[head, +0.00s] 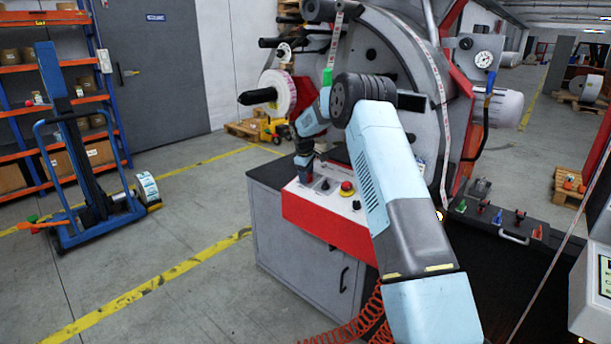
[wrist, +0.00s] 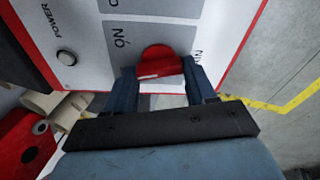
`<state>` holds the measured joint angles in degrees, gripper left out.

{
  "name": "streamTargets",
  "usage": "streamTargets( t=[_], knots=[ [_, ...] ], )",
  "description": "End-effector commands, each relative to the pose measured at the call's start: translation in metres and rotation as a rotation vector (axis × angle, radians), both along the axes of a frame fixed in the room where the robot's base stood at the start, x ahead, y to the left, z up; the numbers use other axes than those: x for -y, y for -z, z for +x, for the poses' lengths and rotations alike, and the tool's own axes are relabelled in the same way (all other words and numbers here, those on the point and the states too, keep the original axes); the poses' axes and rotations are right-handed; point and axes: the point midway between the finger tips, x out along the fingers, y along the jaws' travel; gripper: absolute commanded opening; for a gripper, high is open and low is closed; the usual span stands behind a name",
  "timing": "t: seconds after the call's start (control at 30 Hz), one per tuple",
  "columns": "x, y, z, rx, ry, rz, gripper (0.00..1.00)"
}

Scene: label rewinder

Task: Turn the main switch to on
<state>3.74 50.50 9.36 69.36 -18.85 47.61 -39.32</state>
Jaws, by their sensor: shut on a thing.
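In the wrist view the main switch is a red knob (wrist: 161,61) on a grey square of the white panel. Letters reading ON and part of MAIN are printed near it. My gripper (wrist: 160,84) has one dark blue finger on each side of the knob and is shut on it. A pale mark shows on the knob's near edge; its exact angle is hard to tell. In the head view my gripper (head: 304,174) points down at the left end of the red-edged control panel (head: 311,219), and the main switch is hidden behind it.
A small round button (wrist: 66,58) labelled POWER is beside the switch. A black knob (head: 325,184) and a red emergency stop (head: 347,188) on yellow are to my gripper's right. The rewinder (head: 385,60) rises behind the panel.

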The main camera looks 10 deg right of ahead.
Motion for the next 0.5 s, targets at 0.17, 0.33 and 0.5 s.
streamTargets(
  t=[0.17,0.33,0.5],
  knots=[
    [-0.0016,0.0024,-0.0018,0.029,0.159,0.025,0.25],
    [-0.0018,0.0023,-0.0017,0.065,0.315,0.051,0.25],
    [-0.0017,0.0028,-0.0021,0.095,0.46,0.074,0.25]
  ],
)
